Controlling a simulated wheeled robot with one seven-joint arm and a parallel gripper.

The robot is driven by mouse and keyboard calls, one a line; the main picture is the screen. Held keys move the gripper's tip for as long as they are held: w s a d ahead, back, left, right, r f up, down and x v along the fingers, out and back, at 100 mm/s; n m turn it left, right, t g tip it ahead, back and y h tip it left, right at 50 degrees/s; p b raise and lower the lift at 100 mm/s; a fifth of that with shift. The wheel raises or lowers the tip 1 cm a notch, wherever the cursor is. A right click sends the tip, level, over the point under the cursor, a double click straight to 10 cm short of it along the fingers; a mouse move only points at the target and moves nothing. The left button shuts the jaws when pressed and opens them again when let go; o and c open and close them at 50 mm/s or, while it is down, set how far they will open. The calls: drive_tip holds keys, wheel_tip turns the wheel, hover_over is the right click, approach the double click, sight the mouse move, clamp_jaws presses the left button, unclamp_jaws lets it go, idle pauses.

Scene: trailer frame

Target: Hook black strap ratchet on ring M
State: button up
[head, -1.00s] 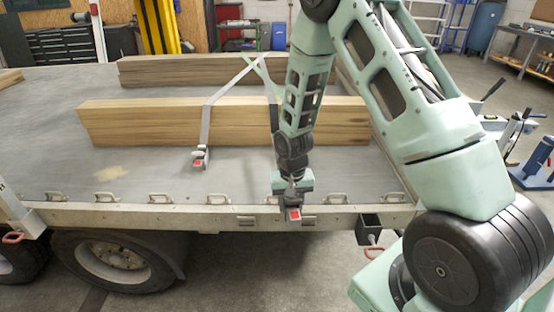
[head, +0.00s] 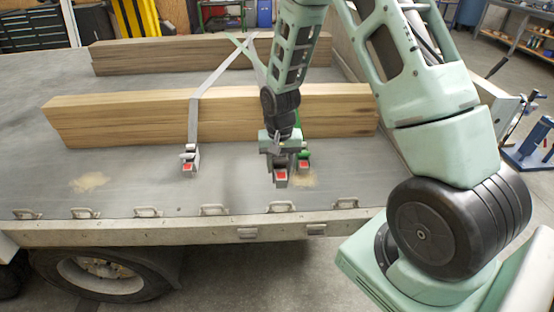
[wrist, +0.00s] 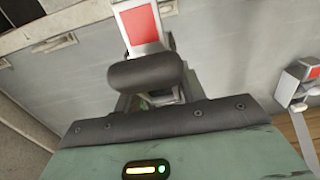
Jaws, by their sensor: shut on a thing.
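My gripper (head: 278,158) is shut on a dark ratchet with a red patch (head: 281,175), taken to be the black strap ratchet. It is over the trailer deck, between the near timber stack and the edge rings. In the wrist view the ratchet's red patch (wrist: 141,24) and black roller (wrist: 145,72) show beyond the gripper; my gripper's fingertips are hidden. The ratchet's strap is mostly hidden behind my arm. Metal rings line the deck edge; one ring (head: 281,206) is nearest below the ratchet, apart from it. No letters are readable, so I cannot tell which is ring M.
A grey strap ratchet (head: 189,160) lies on the deck to the left and shows in the wrist view (wrist: 300,85). A green ratchet (head: 304,158) is close right of my gripper. Timber stacks (head: 120,120) lie behind. The deck near the rings is mostly clear.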

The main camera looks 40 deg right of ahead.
drive_tip(key=shift+f+b, duration=3.7)
drive_tip(key=shift+f, duration=1.05)
drive_tip(key=o, duration=1.3)
wheel_tip(320, 180, up, 18)
drive_tip(key=shift+f+p, duration=0.25)
drive_tip(key=shift+p, duration=0.45)
drive_tip(key=s+a+r+n+p, duration=0.1)
drive_tip(key=s+a+r+n, duration=0.1)
drive_tip(key=a, duration=0.3)
drive_tip(key=s+a+r+n+p, duration=0.1)
drive_tip(key=s+a+r+n, duration=0.15)
drive_tip(key=a, duration=0.35)
drive_tip(key=s+a+r+n+p, duration=0.1)
drive_tip(key=s+a+r+n, duration=0.1)
drive_tip(key=s, duration=0.4)
drive_tip(key=s+a+r+n+p, duration=0.2)
drive_tip(key=s+a+n, duration=0.2)
drive_tip(key=s+a, duration=0.3)
drive_tip(key=s+a+r+n+p, duration=0.1)
drive_tip(key=s+a+r+n, duration=0.1)
drive_tip(key=s+a+n, duration=0.2)
drive_tip(key=shift+s+a+y, duration=0.2)
drive_tip(key=shift+s+y, duration=0.1)
drive_tip(key=shift+s, duration=1.05)
